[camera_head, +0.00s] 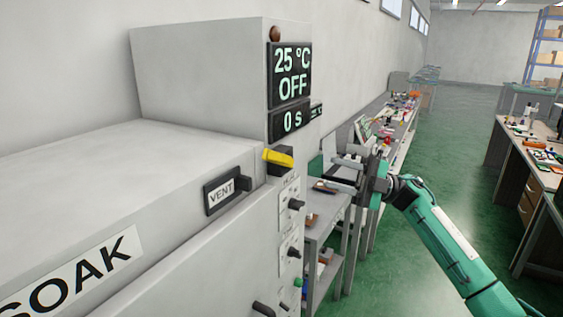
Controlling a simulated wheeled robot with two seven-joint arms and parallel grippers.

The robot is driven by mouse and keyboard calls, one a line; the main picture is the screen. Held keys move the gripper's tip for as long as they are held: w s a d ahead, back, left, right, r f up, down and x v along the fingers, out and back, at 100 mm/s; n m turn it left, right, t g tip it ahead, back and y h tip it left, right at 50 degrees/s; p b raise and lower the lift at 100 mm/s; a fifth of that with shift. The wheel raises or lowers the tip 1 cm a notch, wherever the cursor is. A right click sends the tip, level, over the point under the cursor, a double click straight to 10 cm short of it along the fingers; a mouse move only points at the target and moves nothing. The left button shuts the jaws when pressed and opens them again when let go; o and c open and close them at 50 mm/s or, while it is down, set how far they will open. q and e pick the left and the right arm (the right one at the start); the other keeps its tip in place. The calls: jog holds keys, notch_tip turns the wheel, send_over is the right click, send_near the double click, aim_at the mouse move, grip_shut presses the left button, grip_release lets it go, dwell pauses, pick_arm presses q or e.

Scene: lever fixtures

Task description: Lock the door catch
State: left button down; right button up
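A large grey oven-like cabinet (180,240) fills the left of the head view. A yellow lever (278,157) on a black mount sits at its front corner, below the displays; the label under it is too small to read. I cannot tell for sure which fitting is the door catch. My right gripper (336,174) is to the right of the yellow lever, apart from it. Its two fingers point left and are spread, with nothing between them. My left gripper is not in view.
The cabinet carries a black VENT fitting (221,194), a display reading 25 °C OFF (290,75), several black knobs on its panel and a black handle (263,309) low down. A cluttered bench (392,125) runs behind my gripper; green floor (450,150) lies open to the right.

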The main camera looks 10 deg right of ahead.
aim_at(290, 160)
jog(key=p+x, duration=0.5)
jog(key=x, duration=0.7)
jog(key=shift+s+a+r, duration=0.1)
jog(key=shift+a+r, duration=0.15)
jog(key=shift+r, duration=0.05)
jog(key=shift+s+a+p, duration=0.1)
jog(key=shift+a+p, duration=0.3)
jog(key=shift+a, duration=0.2)
grip_shut()
